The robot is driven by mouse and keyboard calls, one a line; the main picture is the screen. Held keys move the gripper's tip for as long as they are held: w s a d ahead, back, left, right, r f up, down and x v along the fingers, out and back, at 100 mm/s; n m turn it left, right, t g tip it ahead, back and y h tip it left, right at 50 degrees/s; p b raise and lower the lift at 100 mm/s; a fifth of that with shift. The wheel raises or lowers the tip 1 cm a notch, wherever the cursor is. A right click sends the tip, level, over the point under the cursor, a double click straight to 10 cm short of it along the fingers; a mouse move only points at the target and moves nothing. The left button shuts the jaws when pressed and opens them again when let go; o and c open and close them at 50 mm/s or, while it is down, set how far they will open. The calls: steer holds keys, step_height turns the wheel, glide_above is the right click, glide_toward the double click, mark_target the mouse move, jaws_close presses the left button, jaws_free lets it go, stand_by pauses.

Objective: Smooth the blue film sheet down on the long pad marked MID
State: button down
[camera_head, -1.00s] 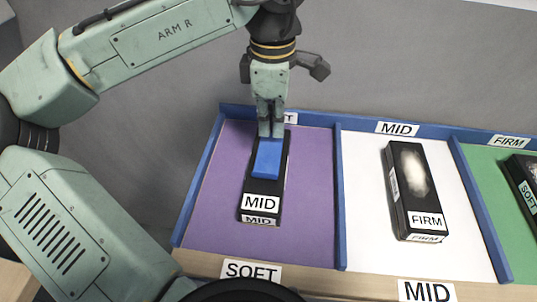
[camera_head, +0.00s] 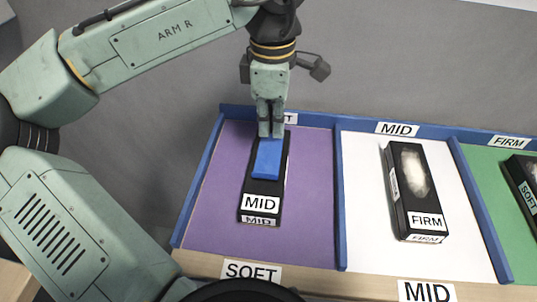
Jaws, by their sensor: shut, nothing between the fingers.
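The long black pad marked MID (camera_head: 247,213) lies in the purple bay labelled SOFT, its label end toward me. The blue film sheet (camera_head: 267,160) lies lengthwise on its top, covering the middle part. My gripper (camera_head: 271,134) points down over the far end of the pad, at the far edge of the blue sheet. Its fingers are shut with nothing between them. The fingertips look at or just above the sheet; I cannot tell if they touch it. The far end of the pad is partly hidden behind the fingers.
A black pad marked FIRM (camera_head: 407,205) with a whitish patch (camera_head: 413,172) lies in the white MID bay. Another pad marked SOFT (camera_head: 526,190) shows at the right edge in the green FIRM bay. Blue dividers (camera_head: 341,205) separate the bays. The purple floor (camera_head: 310,190) around the pad is clear.

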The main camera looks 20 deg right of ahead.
mark_target(271, 142)
steer(key=shift+f, duration=0.25)
steer(key=shift+f+b, duration=0.6)
steer(key=shift+f, duration=0.15)
stand_by(0.9)
step_height(271, 142, up, 8)
steer(key=p, duration=0.8)
steer(key=shift+r, duration=0.2)
stand_by(0.8)
